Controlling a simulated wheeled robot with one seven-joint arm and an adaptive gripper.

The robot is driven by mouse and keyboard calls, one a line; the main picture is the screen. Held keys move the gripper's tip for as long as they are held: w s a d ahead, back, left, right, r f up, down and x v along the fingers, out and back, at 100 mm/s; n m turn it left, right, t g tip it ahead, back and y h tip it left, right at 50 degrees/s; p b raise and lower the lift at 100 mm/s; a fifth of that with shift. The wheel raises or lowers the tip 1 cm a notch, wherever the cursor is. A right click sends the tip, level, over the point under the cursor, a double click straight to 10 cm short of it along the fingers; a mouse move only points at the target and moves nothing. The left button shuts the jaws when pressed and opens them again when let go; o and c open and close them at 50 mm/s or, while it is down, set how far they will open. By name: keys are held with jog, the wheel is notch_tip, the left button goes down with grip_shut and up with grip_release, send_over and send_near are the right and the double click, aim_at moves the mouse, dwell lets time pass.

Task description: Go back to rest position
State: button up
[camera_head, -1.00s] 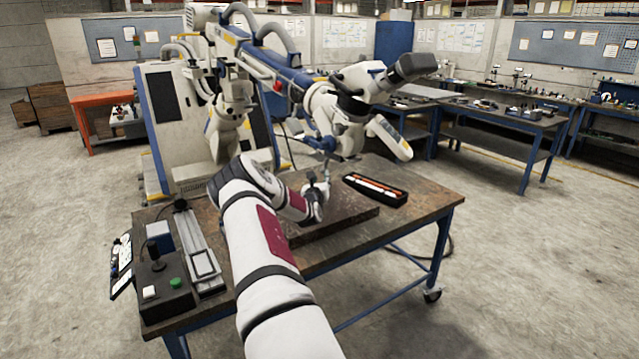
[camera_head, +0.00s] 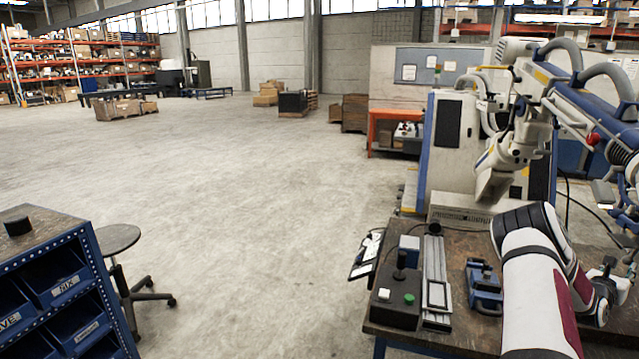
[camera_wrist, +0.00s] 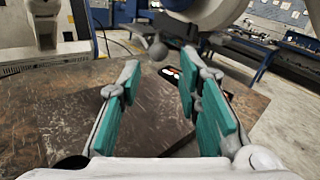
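My gripper shows in the wrist view (camera_wrist: 160,105), with its two teal-padded fingers spread apart and nothing between them. It is above the brown tabletop, facing a raised dark plate (camera_wrist: 150,100). A grey ball-ended part (camera_wrist: 157,50) of the microscope arm hangs beyond the fingertips. In the head view my arm reaches in at the right, and its gripper end is at the right edge, only partly visible.
On the worktable are a control box with a joystick (camera_head: 395,310), a slide rail (camera_head: 435,275) and a blue clamp-like device (camera_head: 484,290). A stool (camera_head: 118,240) and a blue bin cabinet (camera_head: 60,290) stand at the left. The floor between is clear.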

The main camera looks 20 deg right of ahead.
jog(key=a+r+m+g+h, duration=0.1)
jog(key=a+r+m+g, duration=0.4)
jog(key=r+m, duration=0.65)
jog(key=a+r+m+g+y, duration=0.25)
jog(key=a+r+m, duration=0.25)
jog(key=a+r, duration=0.6)
jog(key=s+a+f+m+t+y, duration=0.1)
jog(key=a+y, duration=0.4)
jog(key=a, duration=1.4)
jog(key=s+a+m+t+y+b, duration=0.1)
jog(key=s+a+m+t+y, duration=0.2)
jog(key=a, duration=1.7)
jog(key=s+a+f+m+t+y+b, duration=0.1)
jog(key=s+a+t+y, duration=0.3)
jog(key=a, duration=1.6)
jog(key=m+t+y, duration=0.1)
jog(key=y, duration=0.3)
jog(key=shift+f, duration=0.35)
jog(key=shift+s, duration=0.1)
